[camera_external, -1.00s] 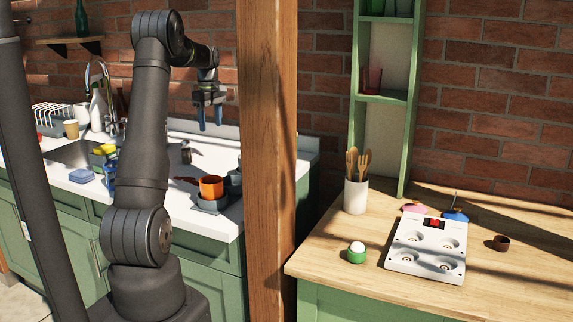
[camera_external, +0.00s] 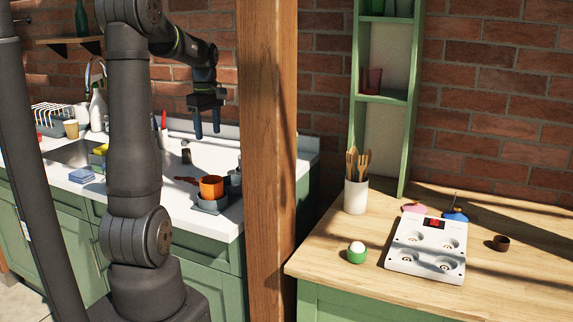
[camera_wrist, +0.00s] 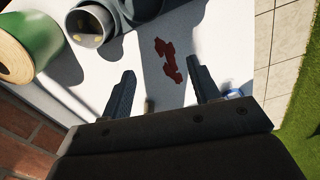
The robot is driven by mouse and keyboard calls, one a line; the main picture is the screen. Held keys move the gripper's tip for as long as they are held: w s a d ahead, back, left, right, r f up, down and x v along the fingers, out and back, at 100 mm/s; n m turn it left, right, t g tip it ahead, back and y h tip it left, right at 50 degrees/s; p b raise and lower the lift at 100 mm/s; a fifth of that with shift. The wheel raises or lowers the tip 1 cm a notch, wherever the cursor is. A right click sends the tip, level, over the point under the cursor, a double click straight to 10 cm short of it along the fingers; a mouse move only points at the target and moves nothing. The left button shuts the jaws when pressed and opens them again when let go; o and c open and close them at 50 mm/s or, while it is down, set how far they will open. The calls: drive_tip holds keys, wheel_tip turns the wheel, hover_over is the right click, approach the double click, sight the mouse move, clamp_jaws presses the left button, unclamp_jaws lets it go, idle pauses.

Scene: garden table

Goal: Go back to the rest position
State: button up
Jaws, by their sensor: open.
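My gripper (camera_external: 206,122) hangs in the air over the white counter with its fingers pointing down. It is open and empty. In the wrist view my gripper (camera_wrist: 160,88) shows two parted fingers with a dark red patch (camera_wrist: 168,58) on the white surface beyond them. An orange pot (camera_external: 211,187) sits on a grey stand below and near the gripper, not touched by it.
A wooden post (camera_external: 266,160) stands right of my arm. Left are the sink, a blue sponge (camera_external: 81,175) and a paper cup (camera_external: 71,129). The wooden table (camera_external: 330,262) at right holds a white four-burner unit (camera_external: 408,262), a utensil holder (camera_external: 356,197) and a green cup (camera_external: 357,256).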

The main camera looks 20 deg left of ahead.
drive_tip(key=s+d+f, duration=0.1)
drive_tip(key=s+d, duration=0.2)
drive_tip(key=s, duration=0.4)
drive_tip(key=s+d+f, duration=0.1)
drive_tip(key=s+d, duration=0.3)
drive_tip(key=s, duration=0.4)
drive_tip(key=shift+f, duration=0.4)
drive_tip(key=shift+w, duration=0.15)
drive_tip(key=w+a+r, duration=0.1)
drive_tip(key=w+a, duration=0.3)
drive_tip(key=w, duration=0.4)
drive_tip(key=w+a+r, duration=0.1)
drive_tip(key=w+a, duration=0.3)
drive_tip(key=w, duration=0.4)
drive_tip(key=shift+r, duration=0.4)
drive_tip(key=shift+d, duration=0.1)
